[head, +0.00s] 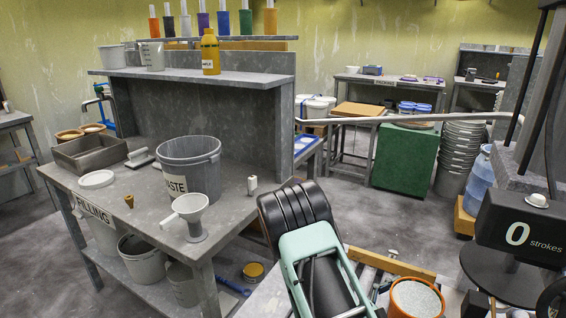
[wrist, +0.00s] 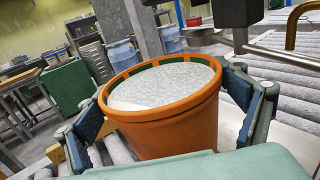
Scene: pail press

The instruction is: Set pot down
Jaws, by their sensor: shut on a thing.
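The pot is orange, round and upright, with a pale speckled top and a green band inside its far rim. It fills the middle of the wrist view (wrist: 175,128) and shows at the bottom edge of the head view (head: 401,308). My gripper (wrist: 168,118) is shut on the pot, with a blue-padded finger against each side. In the head view, my arm reaches down to the pot and hides part of the area around it. The pot's base is hidden, so I cannot tell whether it touches the surface below.
Grey rollers (wrist: 285,85) run beside and behind the pot. A black press with a "0 strokes" display (head: 520,235) stands at the right. A green box (head: 403,160) stands behind.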

